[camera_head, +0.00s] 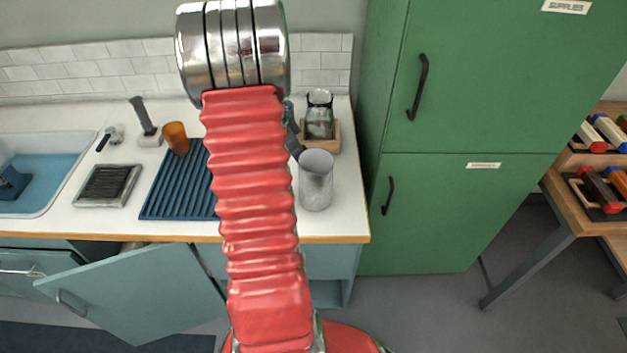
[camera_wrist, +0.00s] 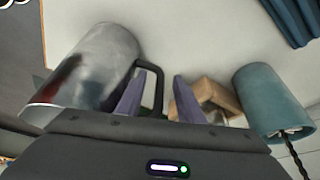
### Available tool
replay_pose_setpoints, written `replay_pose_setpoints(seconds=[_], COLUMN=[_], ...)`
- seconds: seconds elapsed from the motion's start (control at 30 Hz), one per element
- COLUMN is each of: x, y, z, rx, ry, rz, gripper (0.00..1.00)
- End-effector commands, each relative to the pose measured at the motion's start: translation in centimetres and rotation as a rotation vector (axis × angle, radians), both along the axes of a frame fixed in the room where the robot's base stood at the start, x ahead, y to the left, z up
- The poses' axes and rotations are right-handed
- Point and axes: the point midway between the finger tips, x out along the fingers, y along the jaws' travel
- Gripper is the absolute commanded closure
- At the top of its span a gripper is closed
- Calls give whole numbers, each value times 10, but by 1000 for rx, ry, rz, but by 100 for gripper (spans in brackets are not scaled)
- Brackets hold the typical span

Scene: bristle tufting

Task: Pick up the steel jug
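The steel jug (camera_head: 316,182) stands on the white counter near its right front edge, just right of my red arm in the head view. In the wrist view, the jug (camera_wrist: 92,72) fills the left side, its dark handle (camera_wrist: 158,88) towards my gripper. My gripper (camera_wrist: 160,92) is open, with purple fingers apart. The left finger appears between jug body and handle, the right finger beyond the handle with a gap. Whether either finger touches the handle, I cannot tell. In the head view, my gripper is mostly hidden behind my arm.
A wooden box (camera_head: 334,137) holding a glass jar (camera_head: 319,115) stands behind the jug. A teal cylinder (camera_wrist: 270,98) is right of my gripper. A ribbed blue mat (camera_head: 180,190) and an orange cup (camera_head: 176,138) lie left. A green cabinet (camera_head: 440,190) stands right.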

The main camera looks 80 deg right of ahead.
Motion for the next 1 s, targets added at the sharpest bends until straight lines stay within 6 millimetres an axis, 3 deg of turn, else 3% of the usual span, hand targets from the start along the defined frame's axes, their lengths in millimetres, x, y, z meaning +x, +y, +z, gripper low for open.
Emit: replay_pose_setpoints(seconds=[0.47,1.0], x=[0,0], y=[0,0], z=[0,0], rx=[0,1], ry=[0,1], rz=[0,0], gripper=[100,100])
